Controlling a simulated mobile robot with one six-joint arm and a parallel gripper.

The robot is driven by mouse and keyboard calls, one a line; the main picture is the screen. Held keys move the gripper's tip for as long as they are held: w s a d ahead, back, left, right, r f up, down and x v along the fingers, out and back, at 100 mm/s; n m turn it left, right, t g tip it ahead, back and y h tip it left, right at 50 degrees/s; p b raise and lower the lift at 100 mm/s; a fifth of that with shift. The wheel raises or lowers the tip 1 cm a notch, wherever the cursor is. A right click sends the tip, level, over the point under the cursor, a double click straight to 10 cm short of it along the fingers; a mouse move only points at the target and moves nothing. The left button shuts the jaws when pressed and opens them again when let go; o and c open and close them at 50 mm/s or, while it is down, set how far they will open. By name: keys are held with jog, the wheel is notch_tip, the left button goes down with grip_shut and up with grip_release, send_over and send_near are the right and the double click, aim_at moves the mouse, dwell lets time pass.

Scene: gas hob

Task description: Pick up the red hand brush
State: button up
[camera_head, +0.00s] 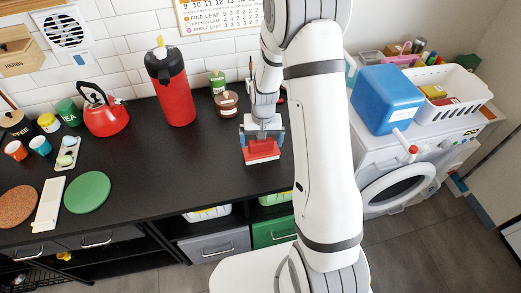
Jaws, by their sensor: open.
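The red hand brush (262,149) lies on the black counter (215,168), near its front edge and left of my white arm. My gripper (262,139) is over the brush, its open jaws at the brush's upper part. Whether the fingers touch the brush cannot be told. The gripper hides the far part of the brush.
A red flask (174,95) and a brown jar (227,103) stand behind and left of the gripper. A red kettle (104,118) and a green round mat (87,192) are further left. A blue box (387,98) sits on the washing machine at right. The counter left of the brush is clear.

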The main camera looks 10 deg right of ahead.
aim_at(262, 142)
jog(key=shift+c, duration=0.2)
jog(key=c, duration=1.3)
notch_tip(262, 142, up, 10)
jog(key=shift+r+b, duration=0.1)
jog(key=shift+b, duration=0.6)
jog(key=shift+c, duration=0.2)
